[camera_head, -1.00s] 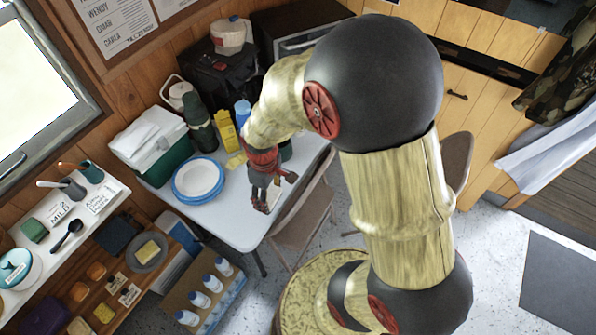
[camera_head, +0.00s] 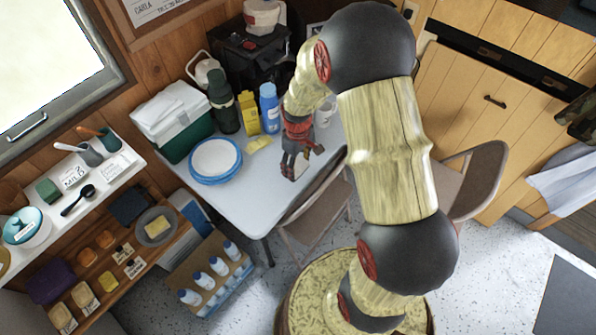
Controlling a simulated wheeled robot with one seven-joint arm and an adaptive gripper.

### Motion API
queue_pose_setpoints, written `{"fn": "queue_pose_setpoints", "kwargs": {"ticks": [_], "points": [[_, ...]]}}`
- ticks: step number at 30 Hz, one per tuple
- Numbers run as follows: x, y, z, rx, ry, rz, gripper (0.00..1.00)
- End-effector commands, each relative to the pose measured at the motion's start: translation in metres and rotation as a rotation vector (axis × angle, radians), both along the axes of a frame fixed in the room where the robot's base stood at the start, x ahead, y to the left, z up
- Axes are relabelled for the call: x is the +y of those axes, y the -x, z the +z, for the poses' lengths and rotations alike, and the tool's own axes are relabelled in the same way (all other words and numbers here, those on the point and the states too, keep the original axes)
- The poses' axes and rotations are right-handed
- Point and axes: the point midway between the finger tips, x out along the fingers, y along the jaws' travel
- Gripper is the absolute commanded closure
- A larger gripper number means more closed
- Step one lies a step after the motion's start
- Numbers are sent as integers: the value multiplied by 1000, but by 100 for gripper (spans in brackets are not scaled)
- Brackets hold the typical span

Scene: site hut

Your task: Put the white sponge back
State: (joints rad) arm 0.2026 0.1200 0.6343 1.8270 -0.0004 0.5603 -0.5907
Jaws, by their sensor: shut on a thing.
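My gripper (camera_head: 290,171) points down over the front right part of the white folding table (camera_head: 245,221). It is shut on a small pale thing (camera_head: 301,170) that looks like the white sponge; the fingers hide most of it. A lower wooden shelf (camera_head: 178,243) at the left holds several sponges and blocks. A yellow one (camera_head: 157,227) lies on a grey plate, and orange (camera_head: 105,239), purple (camera_head: 50,283) and pale yellow ones lie further left. Small label cards (camera_head: 134,267) stand among them. A yellow piece (camera_head: 258,144) lies on the table.
Blue-rimmed plates (camera_head: 215,160), a green-and-white cooler (camera_head: 172,120), a dark flask (camera_head: 222,105), a yellow carton (camera_head: 248,113) and a blue bottle (camera_head: 269,108) crowd the table's back. A folding chair (camera_head: 318,205) stands at its front. A bottle crate (camera_head: 210,275) is below the shelf.

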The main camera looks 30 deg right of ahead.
Motion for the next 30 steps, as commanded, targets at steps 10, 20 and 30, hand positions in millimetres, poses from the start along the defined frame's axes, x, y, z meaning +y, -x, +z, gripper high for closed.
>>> {"fn": "queue_pose_setpoints", "kwargs": {"ticks": [10,20,30], "points": [[-9,-13,-26,2,0,1,64],[-9,-13,-48,0,0,1,64],[-8,-13,-51,0,0,1,35]]}}
